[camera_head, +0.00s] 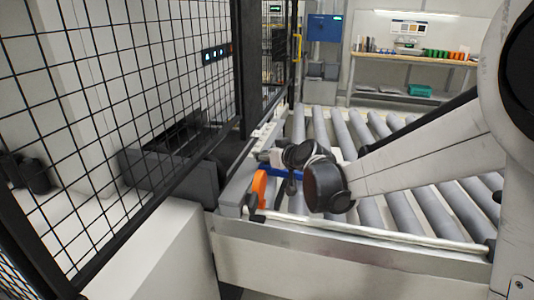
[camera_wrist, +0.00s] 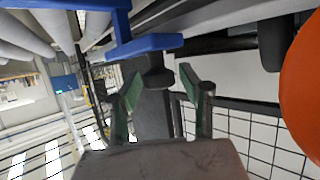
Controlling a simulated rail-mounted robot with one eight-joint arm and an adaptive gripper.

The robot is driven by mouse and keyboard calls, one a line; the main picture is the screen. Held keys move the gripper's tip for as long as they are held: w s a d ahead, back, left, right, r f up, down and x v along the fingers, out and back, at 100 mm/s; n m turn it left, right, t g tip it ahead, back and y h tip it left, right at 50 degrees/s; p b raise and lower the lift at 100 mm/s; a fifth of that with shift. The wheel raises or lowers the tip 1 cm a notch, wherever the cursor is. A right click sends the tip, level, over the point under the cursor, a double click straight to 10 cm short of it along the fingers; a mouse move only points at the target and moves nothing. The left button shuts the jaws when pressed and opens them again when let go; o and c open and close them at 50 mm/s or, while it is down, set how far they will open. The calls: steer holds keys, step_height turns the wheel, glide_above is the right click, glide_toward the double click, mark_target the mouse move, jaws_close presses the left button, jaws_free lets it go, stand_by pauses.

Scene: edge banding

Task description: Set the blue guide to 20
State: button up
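The blue guide (camera_head: 270,170) is at the left edge of the roller conveyor, partly hidden behind my wrist in the head view. In the wrist view the blue guide (camera_wrist: 150,45) is close in front of my gripper, with a dark knob (camera_wrist: 158,78) below its blue bar. My gripper (camera_wrist: 161,76) has its two green-padded fingers spread, with the knob between or just beyond their tips. I cannot tell whether either finger touches it. No scale or number is readable, so the guide's setting cannot be told.
An orange guide (camera_head: 258,190) stands close to the blue one, and large at the right of the wrist view (camera_wrist: 302,90). Grey rollers (camera_head: 430,208) extend to the right. A black mesh fence (camera_head: 130,95) stands to the left. A metal bar (camera_head: 360,231) runs along the conveyor's front.

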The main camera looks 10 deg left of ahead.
steer(key=shift+o, duration=0.4)
steer(key=v, duration=1.2)
steer(key=shift+d, duration=0.1)
steer(key=s+d+f+m+g+h, duration=0.2)
steer(key=s+d+m+h, duration=0.1)
steer(key=s+d, duration=0.7)
steer(key=s+d+f+m+g+h, duration=0.2)
steer(key=s+d, duration=0.9)
steer(key=s, duration=0.7)
steer(key=f+m+h, duration=0.1)
steer(key=m+h, duration=0.1)
steer(key=shift+s+f+h, duration=0.15)
steer(key=shift+f+h, duration=0.05)
steer(key=shift+h, duration=0.1)
